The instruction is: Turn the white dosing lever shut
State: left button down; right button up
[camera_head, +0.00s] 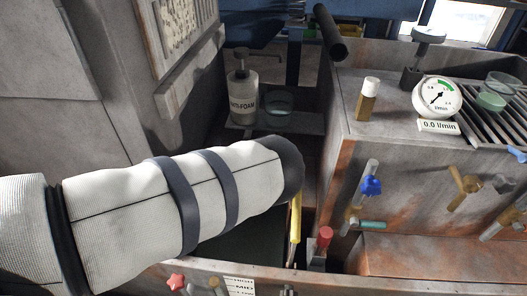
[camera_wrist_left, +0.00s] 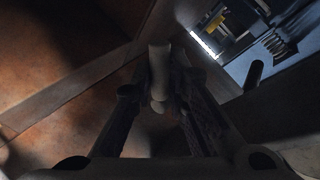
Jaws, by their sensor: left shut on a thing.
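In the left wrist view a pale, whitish bar with a rounded end, which looks like the white dosing lever (camera_wrist_left: 159,62), lies between the dark fingers of my left gripper (camera_wrist_left: 160,90). The gripper is shut on it. The lever's pivot and its exact angle are too dark to tell. In the head view my left arm's white sleeve comes in from the left, and its dark cuff hides the gripper and the lever. My right gripper is in neither view.
A yellow bar (camera_head: 295,218) and a red-capped part (camera_head: 324,238) stand close to my cuff. An anti-foam bottle (camera_head: 242,92) and a glass dish (camera_head: 279,102) stand on a shelf behind. A gauge (camera_head: 437,97), with a 0.0 l/min label below, and several valves are at right.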

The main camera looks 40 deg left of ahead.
pick_arm(q)
jog(key=shift+s+a+r+m+g+y+p, duration=0.1)
jog(key=shift+r+m+g+y+p, duration=0.2)
jog(key=shift+r+m+g+y, duration=0.4)
jog(key=shift+r+m+g+y+p, duration=0.35)
jog(key=shift+m+g+y, duration=0.45)
jog(key=shift+m, duration=0.3)
jog(key=shift+r, duration=0.1)
jog(key=c, duration=1.6)
grip_release()
jog(key=shift+o, duration=0.2)
jog(key=shift+r, duration=0.1)
jog(key=v, duration=0.7)
jog(key=shift+s, duration=0.15)
jog(key=shift+r, duration=0.1)
